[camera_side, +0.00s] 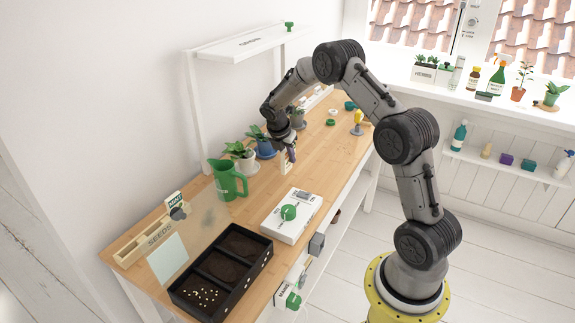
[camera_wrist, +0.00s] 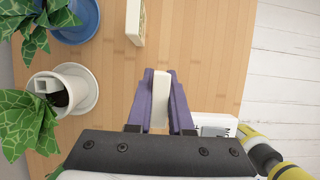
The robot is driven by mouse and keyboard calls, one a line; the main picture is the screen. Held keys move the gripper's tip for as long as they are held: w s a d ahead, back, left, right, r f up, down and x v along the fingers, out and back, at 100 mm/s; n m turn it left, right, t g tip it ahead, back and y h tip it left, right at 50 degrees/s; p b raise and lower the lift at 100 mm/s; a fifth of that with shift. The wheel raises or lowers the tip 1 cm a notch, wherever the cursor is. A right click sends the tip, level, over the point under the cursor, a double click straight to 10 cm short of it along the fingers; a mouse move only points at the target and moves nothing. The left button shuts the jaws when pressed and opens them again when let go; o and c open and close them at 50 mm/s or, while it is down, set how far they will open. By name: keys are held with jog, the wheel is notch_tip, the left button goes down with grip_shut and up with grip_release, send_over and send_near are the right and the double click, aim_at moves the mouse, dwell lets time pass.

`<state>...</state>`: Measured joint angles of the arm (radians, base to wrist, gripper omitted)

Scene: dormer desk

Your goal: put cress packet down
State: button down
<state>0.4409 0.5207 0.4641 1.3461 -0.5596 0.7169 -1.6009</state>
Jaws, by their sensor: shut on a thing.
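My gripper (camera_wrist: 160,88) is shut on a thin, pale packet (camera_wrist: 160,98), seen edge-on between the purple fingers in the wrist view. Its face and label do not show, so I cannot read whether it is the cress packet. In the side view my gripper (camera_side: 291,156) points down over the middle of the desk (camera_side: 318,150), near the potted plants. A second pale, upright block or packet (camera_wrist: 135,22) stands on the wood ahead of the fingers in the wrist view. The gap between the held packet and the desk is hard to judge.
Potted plants (camera_side: 239,152) and a green jug (camera_side: 229,181) stand left of my gripper. A white box (camera_side: 291,232) with a green item on top and a black seed tray (camera_side: 262,262) lie nearer the front. A wooden seeds rack (camera_side: 150,238) holds a mint packet (camera_side: 174,200).

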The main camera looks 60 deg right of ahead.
aim_at(287, 165)
jog(key=shift+w+d+f, duration=0.25)
jog(key=shift+w+f, duration=0.05)
jog(key=shift+f, duration=1.6)
jog(key=shift+a+f, duration=0.1)
jog(key=shift+f, duration=0.05)
jog(key=c, duration=0.8)
grip_release()
